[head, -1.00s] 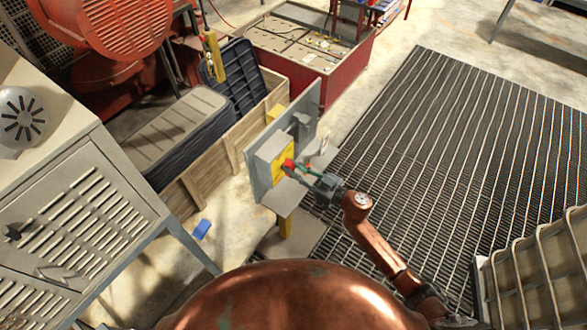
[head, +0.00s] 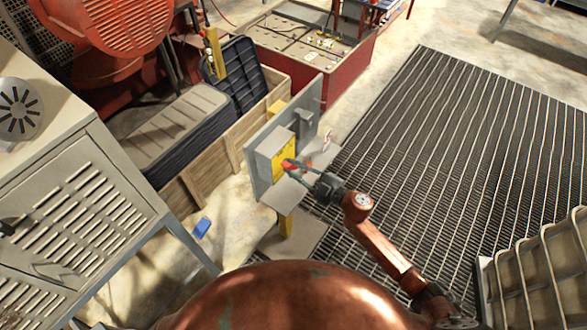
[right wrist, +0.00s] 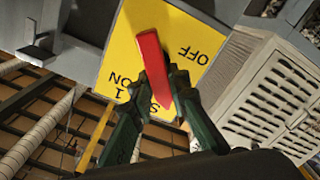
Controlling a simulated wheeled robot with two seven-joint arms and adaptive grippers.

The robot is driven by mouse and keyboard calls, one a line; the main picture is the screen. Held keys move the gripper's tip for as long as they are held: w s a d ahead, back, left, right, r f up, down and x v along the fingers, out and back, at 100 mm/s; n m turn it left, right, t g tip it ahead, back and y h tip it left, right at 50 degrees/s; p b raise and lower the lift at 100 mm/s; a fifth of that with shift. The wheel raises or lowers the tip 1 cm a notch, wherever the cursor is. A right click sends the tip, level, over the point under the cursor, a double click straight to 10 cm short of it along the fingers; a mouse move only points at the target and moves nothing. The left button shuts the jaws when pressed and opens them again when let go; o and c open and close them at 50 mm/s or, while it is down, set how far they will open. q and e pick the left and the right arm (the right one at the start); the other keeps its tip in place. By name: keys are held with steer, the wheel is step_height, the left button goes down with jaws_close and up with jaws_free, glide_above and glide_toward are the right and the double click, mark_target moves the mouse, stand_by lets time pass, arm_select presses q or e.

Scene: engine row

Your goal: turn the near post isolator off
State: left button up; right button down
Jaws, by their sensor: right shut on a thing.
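The near post isolator is a grey box (head: 270,149) with a yellow face (head: 284,153) and a red handle (head: 289,164), mounted on a grey backplate on the post. My right gripper (head: 303,168) reaches it from the right. In the right wrist view its dark green fingers (right wrist: 163,75) are shut on the red handle (right wrist: 150,50), one on each side. The yellow face (right wrist: 128,50) there carries upside-down lettering, OFF right of the handle and ON left of it. The handle's visible end lies between the two words. My left gripper is not in view.
A second grey fitting (head: 304,124) sits farther along the backplate. A grey shelf (head: 285,190) juts out below the isolator. A wooden crate (head: 205,180) stands behind the plate, and a louvred grey cabinet (head: 75,205) at left. Floor grating (head: 450,150) lies open to the right.

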steer(key=shift+s+a+f+n+b, duration=0.1)
steer(key=shift+f+n+b, duration=0.1)
steer(key=shift+n+b, duration=1.1)
steer(key=shift+s+d+f+n+b, duration=0.1)
steer(key=shift+f+n+b, duration=0.3)
steer(key=shift+n, duration=1.55)
steer(key=shift+s+a+f+n+b, duration=0.1)
steer(key=shift+n+b, duration=0.95)
steer(key=shift+n, duration=0.6)
steer(key=c, duration=1.8)
jaws_free()
steer(key=shift+r, duration=0.1)
steer(key=shift+c, duration=0.2)
steer(key=v, duration=1.2)
